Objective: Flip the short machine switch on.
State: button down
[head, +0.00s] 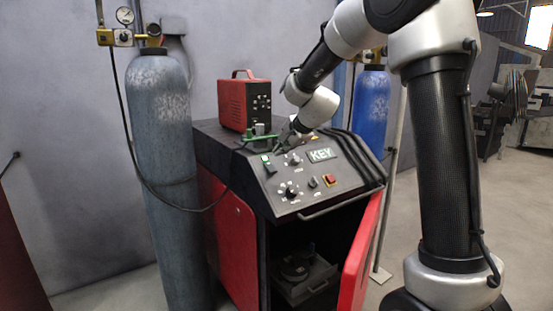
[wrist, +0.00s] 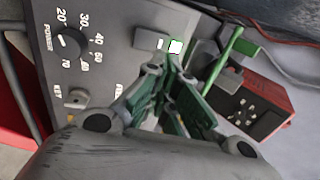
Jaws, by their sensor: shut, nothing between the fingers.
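The red and black machine (head: 228,225) has a sloping grey control panel (head: 300,205). A small switch with a green part (head: 268,164) is at the panel's upper left. In the wrist view the switch (wrist: 150,39) shows as a grey plate beside a bright white square edged in green. Which way its lever is set cannot be told. My gripper (head: 280,146) is over the upper left of the panel. In the wrist view my gripper (wrist: 172,58) is shut and empty, its fingertips just by the bright square and partly covering the switch area. Contact cannot be told.
A red box (head: 236,104) and a green clamp (head: 255,138) are on top. Gas cylinders (head: 160,190) (head: 371,105) flank the machine. A red door (head: 360,255) hangs open.

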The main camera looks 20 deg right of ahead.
jog(key=s+d+r, duration=0.1)
jog(key=s+r, duration=0.2)
jog(key=r, duration=0.3)
jog(key=shift+s+r, duration=0.35)
jog(key=shift+s, duration=0.05)
